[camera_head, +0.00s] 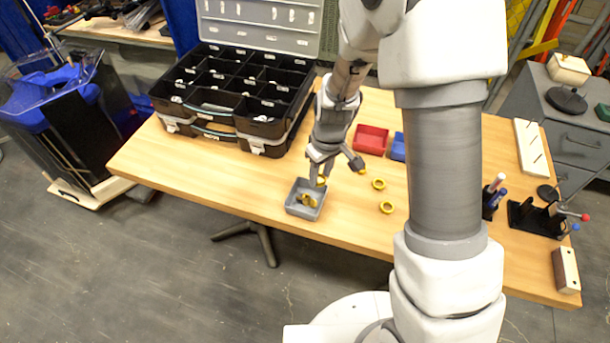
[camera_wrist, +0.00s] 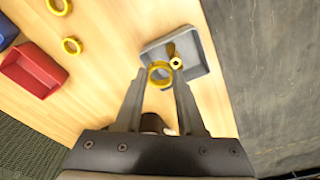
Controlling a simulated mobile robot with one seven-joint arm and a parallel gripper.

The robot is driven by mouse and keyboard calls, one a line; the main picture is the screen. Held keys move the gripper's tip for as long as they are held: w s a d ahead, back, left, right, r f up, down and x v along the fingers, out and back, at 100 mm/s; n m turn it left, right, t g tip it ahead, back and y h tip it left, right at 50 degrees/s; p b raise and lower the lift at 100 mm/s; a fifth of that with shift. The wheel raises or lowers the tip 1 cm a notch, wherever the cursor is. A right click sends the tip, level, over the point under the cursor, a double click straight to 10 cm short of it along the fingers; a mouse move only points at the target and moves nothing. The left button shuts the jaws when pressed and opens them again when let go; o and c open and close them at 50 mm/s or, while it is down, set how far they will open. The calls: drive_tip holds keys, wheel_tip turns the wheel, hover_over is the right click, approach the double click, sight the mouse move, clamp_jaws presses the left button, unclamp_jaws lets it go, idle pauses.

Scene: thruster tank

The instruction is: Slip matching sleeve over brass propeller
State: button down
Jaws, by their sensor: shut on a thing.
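My gripper (camera_wrist: 160,80) is shut on a yellow ring-shaped sleeve (camera_wrist: 160,73), which sits between the fingertips in the wrist view. In the head view my gripper (camera_head: 321,179) points down at the rear edge of a small grey tray (camera_head: 293,208). The brass propeller (camera_wrist: 176,62) is in this grey tray (camera_wrist: 200,42), right beside and partly behind the held sleeve in the wrist view. I cannot tell whether sleeve and propeller touch. Two loose yellow rings, one nearer (camera_head: 386,207) and one farther (camera_head: 379,184), lie on the table right of the tray.
A red bin (camera_head: 370,139) and a blue bin (camera_head: 398,147) stand behind the rings. A large open black organizer case (camera_head: 236,95) is at the back left. Pens (camera_head: 494,190) and a black tool rack (camera_head: 535,218) stand at the right. The table left of the tray is clear.

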drive_tip(key=shift+s+a+f+n+b, duration=0.1)
drive_tip(key=shift+a+f+n+b, duration=0.3)
drive_tip(key=shift+a+f, duration=0.25)
drive_tip(key=shift+s+a+f+n+b, duration=0.1)
drive_tip(key=shift+a+f+n+b, duration=0.35)
drive_tip(key=shift+f, duration=0.45)
drive_tip(key=shift+s+a+f+n+b, duration=0.1)
drive_tip(key=shift+a+f+n+b, duration=0.35)
drive_tip(key=shift+f, duration=0.3)
drive_tip(key=shift+f+b, duration=0.35)
drive_tip(key=shift+b, duration=0.15)
drive_tip(key=shift+f+b, duration=0.5)
drive_tip(key=shift+f+b, duration=0.35)
drive_tip(key=shift+c, duration=2.2)
unclamp_jaws()
drive_tip(key=shift+r, duration=0.1)
